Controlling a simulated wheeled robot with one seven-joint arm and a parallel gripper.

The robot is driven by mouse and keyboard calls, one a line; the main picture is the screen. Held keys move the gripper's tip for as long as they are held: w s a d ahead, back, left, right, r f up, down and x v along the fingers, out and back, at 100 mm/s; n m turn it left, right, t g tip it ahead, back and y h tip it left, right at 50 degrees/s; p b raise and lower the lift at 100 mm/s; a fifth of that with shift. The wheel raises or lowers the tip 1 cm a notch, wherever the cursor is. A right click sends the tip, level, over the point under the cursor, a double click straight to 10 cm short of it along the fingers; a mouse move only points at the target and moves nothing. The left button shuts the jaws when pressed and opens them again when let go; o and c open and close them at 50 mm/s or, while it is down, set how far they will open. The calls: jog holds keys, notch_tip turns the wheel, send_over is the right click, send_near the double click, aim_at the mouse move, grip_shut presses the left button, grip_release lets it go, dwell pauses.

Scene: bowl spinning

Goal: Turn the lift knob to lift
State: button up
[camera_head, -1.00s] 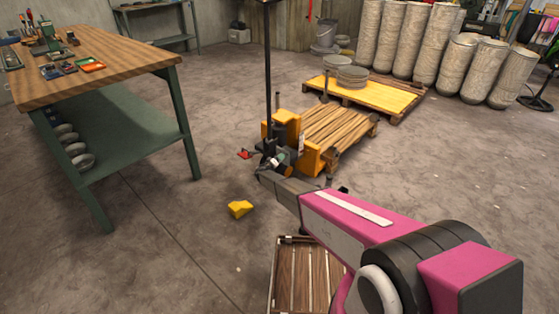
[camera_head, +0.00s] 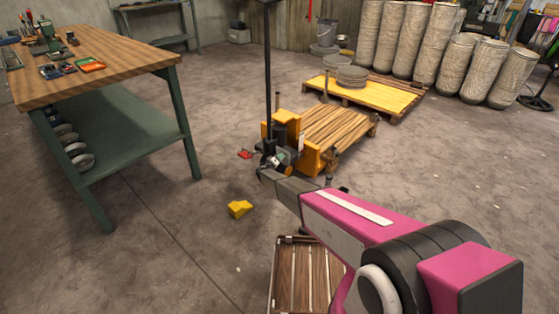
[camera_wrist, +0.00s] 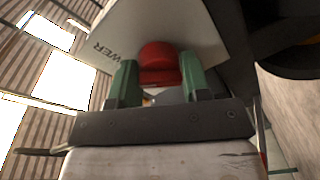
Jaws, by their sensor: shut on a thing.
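The lift knob (camera_wrist: 158,58) is red and rounded. In the wrist view it sits beside a pale plate (camera_wrist: 110,38) whose printed word is partly hidden and ends in "WER". My gripper (camera_wrist: 158,74) has its two green fingers on either side of the knob and is shut on it. In the head view my gripper (camera_head: 275,164) is at the base of the handle of an orange pallet jack (camera_head: 287,125). The knob cannot be made out there.
The pallet jack stands at a wooden pallet (camera_head: 338,126). A yellow-topped pallet (camera_head: 385,98) with stacked bowls is behind. A workbench (camera_head: 110,60) is at left. A yellow block (camera_head: 239,208) lies on open floor.

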jog(key=n, duration=0.3)
jog(key=shift+r+n, duration=0.1)
jog(key=shift+n, duration=0.3)
jog(key=n+g, duration=0.1)
jog(key=n, duration=0.7)
jog(key=shift+g+h, duration=0.3)
jog(key=shift+n+g, duration=0.3)
jog(key=shift+n, duration=1.5)
jog(key=shift+a, duration=0.1)
jog(key=o, duration=0.9)
jog(key=shift+c, duration=0.2)
jog(key=v, duration=1)
jog(key=shift+s+a+f, duration=0.25)
jog(key=shift+a, duration=0.05)
